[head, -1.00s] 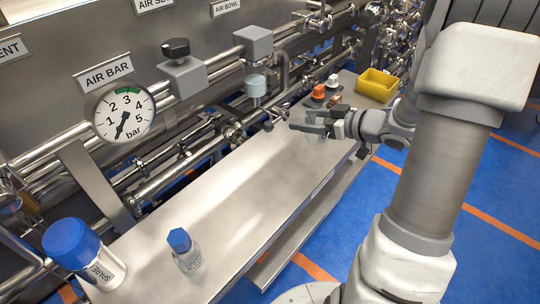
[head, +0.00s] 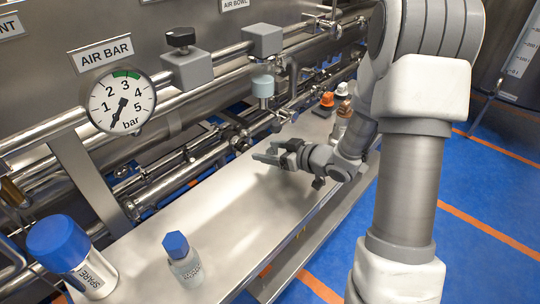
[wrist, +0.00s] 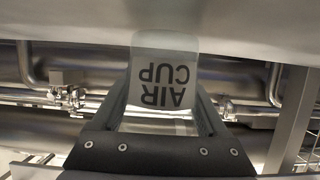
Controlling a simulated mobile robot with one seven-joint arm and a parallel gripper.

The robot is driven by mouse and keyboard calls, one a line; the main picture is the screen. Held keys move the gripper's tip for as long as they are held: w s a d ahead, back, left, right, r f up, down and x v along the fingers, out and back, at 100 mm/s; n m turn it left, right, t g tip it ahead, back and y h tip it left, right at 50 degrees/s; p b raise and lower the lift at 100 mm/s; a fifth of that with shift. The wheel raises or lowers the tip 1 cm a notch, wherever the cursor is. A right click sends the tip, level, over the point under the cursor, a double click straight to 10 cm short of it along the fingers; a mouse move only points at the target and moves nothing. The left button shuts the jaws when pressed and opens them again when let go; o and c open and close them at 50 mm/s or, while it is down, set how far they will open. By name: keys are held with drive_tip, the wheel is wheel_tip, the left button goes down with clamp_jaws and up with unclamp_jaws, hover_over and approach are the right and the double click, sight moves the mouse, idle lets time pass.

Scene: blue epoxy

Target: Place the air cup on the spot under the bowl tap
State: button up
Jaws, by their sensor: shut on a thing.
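The air cup (wrist: 165,75) is a clear, pale vessel with dark "AIR CUP" lettering, upside down in the wrist view. My gripper (wrist: 164,108) is shut on it, one finger at each side. In the head view my gripper (head: 267,153) is over the bench (head: 190,215), and the cup is hard to make out there. The light-blue bowl (head: 263,87) hangs below a grey block (head: 263,41) on the pipe, behind my gripper. A small metal tap (head: 284,115) is near it. I cannot make out a marked spot below the tap.
A bottle with a blue cap (head: 182,259) and a blue-topped SPARE vessel (head: 70,255) stand at the bench's near end. An orange-topped item (head: 326,103) and a white-topped one (head: 341,89) are at the far end. Pipes line the back; the bench middle is clear.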

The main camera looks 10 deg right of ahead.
drive_tip(key=shift+f, duration=0.35)
drive_tip(key=shift+f, duration=0.15)
drive_tip(key=o, duration=1.2)
drive_tip(key=shift+o, duration=0.2)
drive_tip(key=shift+r, duration=0.25)
drive_tip(key=shift+s+d+r, duration=0.15)
drive_tip(key=shift+r, duration=0.05)
drive_tip(key=p+v, duration=0.3)
drive_tip(key=v, duration=0.8)
drive_tip(key=shift+s+d, duration=0.2)
drive_tip(key=shift+s, duration=0.05)
